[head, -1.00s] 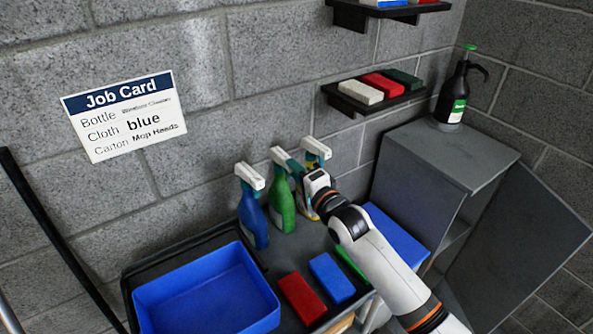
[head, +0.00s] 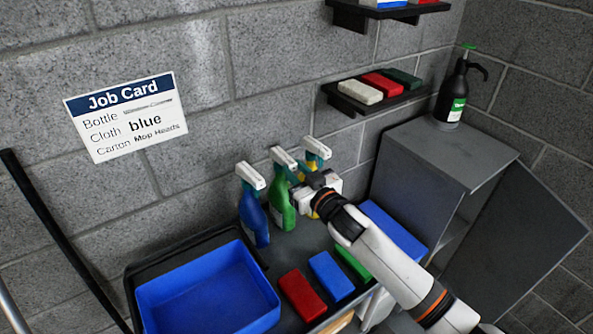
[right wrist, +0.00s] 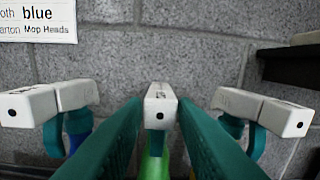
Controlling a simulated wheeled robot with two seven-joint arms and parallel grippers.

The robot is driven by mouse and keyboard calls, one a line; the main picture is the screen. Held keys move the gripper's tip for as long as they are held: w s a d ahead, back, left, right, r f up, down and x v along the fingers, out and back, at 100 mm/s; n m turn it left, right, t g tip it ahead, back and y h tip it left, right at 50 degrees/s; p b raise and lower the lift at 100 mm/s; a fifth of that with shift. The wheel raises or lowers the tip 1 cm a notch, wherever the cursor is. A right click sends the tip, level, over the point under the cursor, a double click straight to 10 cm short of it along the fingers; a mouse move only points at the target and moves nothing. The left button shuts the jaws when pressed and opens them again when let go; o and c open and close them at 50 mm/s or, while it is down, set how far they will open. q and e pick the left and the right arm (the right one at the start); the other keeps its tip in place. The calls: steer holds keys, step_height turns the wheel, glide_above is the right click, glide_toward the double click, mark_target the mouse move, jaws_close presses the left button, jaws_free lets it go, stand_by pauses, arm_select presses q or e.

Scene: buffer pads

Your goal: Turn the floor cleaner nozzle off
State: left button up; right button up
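Three trigger spray bottles with white heads stand on the cart against the wall: a blue one (head: 253,218), a green one (head: 282,205) and a yellow one (head: 316,151), the last partly hidden by my right gripper. I cannot read which is the floor cleaner. My right gripper (head: 297,177) is just right of the green bottle's head. In the right wrist view, its teal fingers (right wrist: 160,118) are apart, one on each side of the green bottle's white nozzle (right wrist: 160,106); contact is unclear. The nozzle's dotted tip faces the camera. My left gripper is not in view.
A blue tray (head: 152,296), a red block (head: 302,294) and a blue block (head: 332,275) lie in front of the bottles. A grey cabinet (head: 450,150) with an open door carries a black pump bottle (head: 454,95). A job card (head: 125,117) hangs on the wall.

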steer(key=shift+o, duration=0.9)
steer(key=shift+s+d, duration=0.15)
steer(key=shift+s, duration=0.05)
steer(key=p+v, duration=0.3)
steer(key=v, duration=0.3)
steer(key=shift+s+p, duration=0.25)
steer(key=shift+p, duration=0.15)
steer(key=shift+d, duration=0.15)
